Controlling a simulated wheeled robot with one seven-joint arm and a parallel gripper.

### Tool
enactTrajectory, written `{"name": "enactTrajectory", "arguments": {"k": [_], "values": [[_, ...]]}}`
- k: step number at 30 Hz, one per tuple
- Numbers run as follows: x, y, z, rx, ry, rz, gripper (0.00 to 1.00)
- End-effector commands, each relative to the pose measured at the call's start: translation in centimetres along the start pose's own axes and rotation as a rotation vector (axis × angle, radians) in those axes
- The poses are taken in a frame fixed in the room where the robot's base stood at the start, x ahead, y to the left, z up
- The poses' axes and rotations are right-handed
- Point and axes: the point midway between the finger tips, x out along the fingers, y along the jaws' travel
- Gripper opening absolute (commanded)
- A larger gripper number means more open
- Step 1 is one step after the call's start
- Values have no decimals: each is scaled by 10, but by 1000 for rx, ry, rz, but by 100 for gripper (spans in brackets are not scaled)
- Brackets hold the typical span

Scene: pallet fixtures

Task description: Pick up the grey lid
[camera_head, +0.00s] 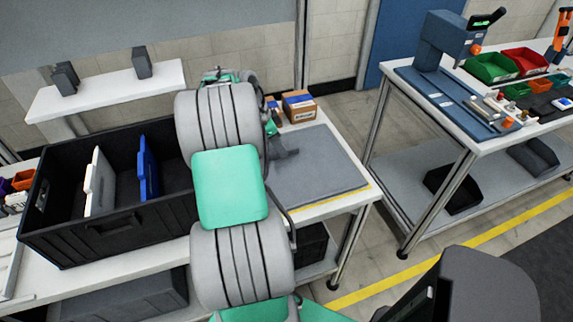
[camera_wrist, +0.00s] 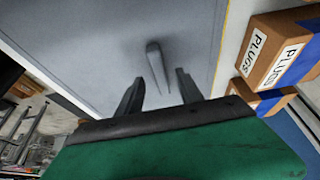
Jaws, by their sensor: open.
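The grey lid (camera_head: 325,170) is a broad flat panel lying on the right end of the white bench. In the wrist view its grey surface (camera_wrist: 90,40) fills much of the picture, with a slim upright grey handle (camera_wrist: 154,58) near its middle. My gripper (camera_wrist: 160,76) is open and empty, its two dark fingers pointing down at the lid. The handle shows between and just beyond the fingertips, with no clear contact. In the head view my gripper (camera_head: 285,150) is over the lid's left part, and my arm hides the lid's left edge.
A black crate (camera_head: 110,228) left of my arm holds a white panel (camera_head: 98,183) and a blue panel (camera_head: 148,168) upright. Cardboard boxes marked PLUGS (camera_wrist: 275,55) stand behind the lid. A shelf (camera_head: 105,90) is above the crate. A second workbench (camera_head: 490,125) stands right, across an aisle.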

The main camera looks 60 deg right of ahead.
Motion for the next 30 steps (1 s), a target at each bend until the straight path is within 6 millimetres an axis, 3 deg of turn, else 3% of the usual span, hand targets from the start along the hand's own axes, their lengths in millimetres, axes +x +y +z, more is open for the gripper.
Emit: {"name": "enactTrajectory", "arguments": {"k": [5, 20, 30], "values": [[22, 0, -2, 3, 0, 1, 44], [25, 0, -1, 3, 0, 0, 43], [25, 1, -1, 3, 0, 0, 15]]}}
